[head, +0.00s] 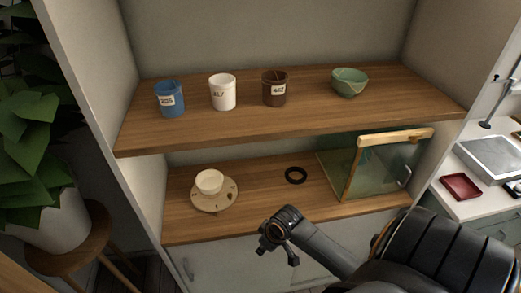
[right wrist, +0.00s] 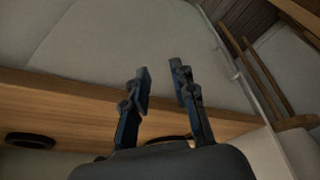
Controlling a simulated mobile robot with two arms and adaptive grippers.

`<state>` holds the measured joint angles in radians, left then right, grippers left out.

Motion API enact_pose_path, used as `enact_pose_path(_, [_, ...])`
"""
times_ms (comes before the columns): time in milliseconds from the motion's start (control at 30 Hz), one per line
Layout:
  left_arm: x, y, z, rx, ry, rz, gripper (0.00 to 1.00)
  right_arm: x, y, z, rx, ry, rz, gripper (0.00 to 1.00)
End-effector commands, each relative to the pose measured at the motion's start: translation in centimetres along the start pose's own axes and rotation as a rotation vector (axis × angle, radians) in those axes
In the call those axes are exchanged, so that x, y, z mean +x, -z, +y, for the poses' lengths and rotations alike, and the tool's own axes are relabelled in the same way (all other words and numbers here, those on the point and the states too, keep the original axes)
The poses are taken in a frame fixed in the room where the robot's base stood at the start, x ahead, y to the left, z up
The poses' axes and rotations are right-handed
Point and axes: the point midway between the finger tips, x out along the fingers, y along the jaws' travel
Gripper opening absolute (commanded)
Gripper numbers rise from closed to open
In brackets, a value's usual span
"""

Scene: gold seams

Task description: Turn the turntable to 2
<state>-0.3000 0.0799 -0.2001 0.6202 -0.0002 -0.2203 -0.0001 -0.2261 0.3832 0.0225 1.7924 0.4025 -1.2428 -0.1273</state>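The turntable (head: 224,200) is a pale round disc with small marks around its rim, on the left of the lower shelf. A cream bowl or cup (head: 209,182) stands on it. The marks are too small to read. My right gripper (head: 279,232) is in front of the lower shelf, to the right of the turntable and below it in the picture, apart from it. In the right wrist view its two fingers (right wrist: 160,84) are spread with nothing between them. My left gripper is in neither view.
A black ring (head: 296,175) and a glass-sided box (head: 370,170) with a wooden top bar are on the lower shelf, right of the turntable. Blue (head: 170,99), white (head: 222,92) and brown (head: 274,88) cups and a green bowl (head: 349,82) stand on the upper shelf (head: 300,120).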

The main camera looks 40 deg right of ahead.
Motion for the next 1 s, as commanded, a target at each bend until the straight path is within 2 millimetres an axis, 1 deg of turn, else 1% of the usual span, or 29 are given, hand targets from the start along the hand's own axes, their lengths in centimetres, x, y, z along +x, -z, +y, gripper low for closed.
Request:
enact_pose_path(33, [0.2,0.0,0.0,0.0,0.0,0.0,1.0,0.7,-0.3,-0.2,-0.006,-0.004,0.009,0.1])
enact_pose_path(67, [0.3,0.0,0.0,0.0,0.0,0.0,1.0,1.2,-0.3,-0.2,-0.014,-0.01,0.023,0.04])
enact_pose_path(100, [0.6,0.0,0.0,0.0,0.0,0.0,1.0,2.1,-0.3,-0.3,-0.032,-0.023,0.049,0.0])
enact_pose_path(167, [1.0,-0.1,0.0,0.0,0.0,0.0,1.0,3.2,0.0,-0.5,-0.077,-0.054,0.108,0.0])
enact_pose_path(300, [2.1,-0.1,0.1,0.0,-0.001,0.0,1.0,5.5,0.8,-0.9,-0.231,-0.164,0.263,0.0])
enact_pose_path(433, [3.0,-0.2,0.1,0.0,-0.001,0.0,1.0,6.5,1.4,-1.7,-0.391,-0.288,0.39,0.0])
enact_pose_path(567, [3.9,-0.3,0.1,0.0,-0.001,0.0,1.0,6.5,2.0,-3.0,-0.563,-0.428,0.503,0.0])
enact_pose_path(667, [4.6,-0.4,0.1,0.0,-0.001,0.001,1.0,5.5,2.7,-4.0,-0.702,-0.555,0.584,0.0])
enact_pose_path(767, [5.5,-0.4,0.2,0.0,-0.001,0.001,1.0,2.4,4.3,-4.2,-0.852,-0.738,0.66,0.0])
enact_pose_path(800, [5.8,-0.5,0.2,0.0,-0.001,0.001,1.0,0.9,4.9,-4.1,-0.909,-0.815,0.68,0.0])
enact_pose_path(900, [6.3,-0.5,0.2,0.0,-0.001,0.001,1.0,-2.2,5.8,-3.9,-1.017,-0.971,0.704,0.0])
enact_pose_path(1000, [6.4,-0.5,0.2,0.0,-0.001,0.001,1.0,-3.9,6.3,-3.8,-1.073,-1.053,0.708,0.0])
